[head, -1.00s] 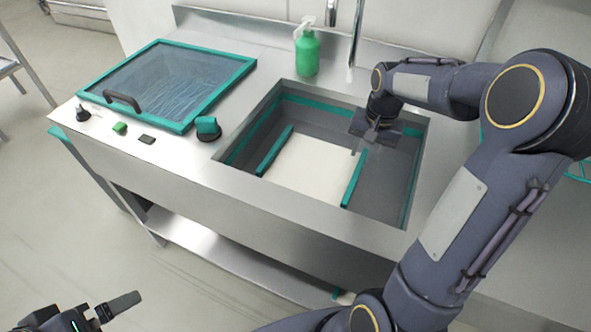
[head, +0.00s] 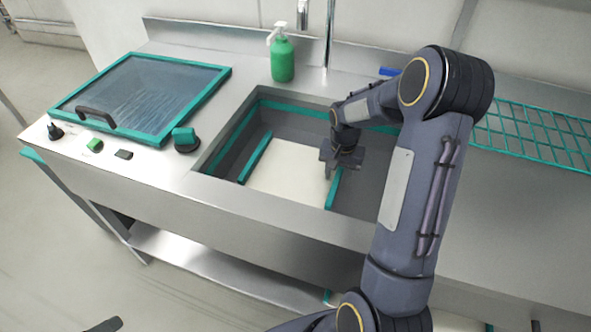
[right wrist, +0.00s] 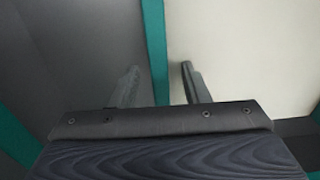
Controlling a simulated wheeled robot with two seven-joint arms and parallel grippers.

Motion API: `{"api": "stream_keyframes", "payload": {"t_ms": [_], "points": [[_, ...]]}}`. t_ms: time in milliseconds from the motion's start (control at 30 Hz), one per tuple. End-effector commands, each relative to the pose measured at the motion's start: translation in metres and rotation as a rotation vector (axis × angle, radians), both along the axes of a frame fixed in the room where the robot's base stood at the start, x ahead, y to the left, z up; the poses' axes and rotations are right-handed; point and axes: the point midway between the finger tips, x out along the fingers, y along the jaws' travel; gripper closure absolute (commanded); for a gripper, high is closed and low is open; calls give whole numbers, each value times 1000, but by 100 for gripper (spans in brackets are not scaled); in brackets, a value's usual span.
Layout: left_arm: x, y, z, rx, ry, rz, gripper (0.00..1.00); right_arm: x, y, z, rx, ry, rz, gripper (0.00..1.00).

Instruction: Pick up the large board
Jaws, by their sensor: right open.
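The large board (head: 285,172) is white with a teal strip along its left and right sides. It lies flat in the sink basin. My right gripper (head: 332,170) is over the board's right strip, open and empty. In the right wrist view the teal strip (right wrist: 154,35) runs between the open fingers (right wrist: 158,75), with the white face (right wrist: 245,50) to the right. I cannot tell how far the fingertips are above the strip. Only a dark tip of my left gripper (head: 104,325) shows at the bottom left of the head view.
The steel sink rim (head: 235,195) surrounds the basin closely. A green soap bottle (head: 282,58) and the tap (head: 329,35) stand behind it. A teal-framed lid with a handle (head: 145,95) and a knob (head: 185,139) are to the left. A teal wire rack (head: 535,135) lies to the right.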

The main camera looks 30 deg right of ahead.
Motion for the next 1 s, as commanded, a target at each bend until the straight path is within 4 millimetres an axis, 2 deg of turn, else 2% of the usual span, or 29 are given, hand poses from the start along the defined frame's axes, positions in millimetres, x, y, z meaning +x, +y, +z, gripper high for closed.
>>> {"api": "stream_keyframes", "payload": {"t_ms": [100,433,767,867,1000], "points": [[0,0,0,0,0,0,0,0,0,0,0,0,0,58],[0,0,0,0,0,0,0,0,0,0,0,0,0,100],[0,0,0,0,0,0,0,0,0,4,0,-1,0,100],[0,0,1,0,0,0,0,1,0,16,-1,-5,0,100],[0,0,2,0,0,0,0,2,0,44,-1,-8,1,100]]}}
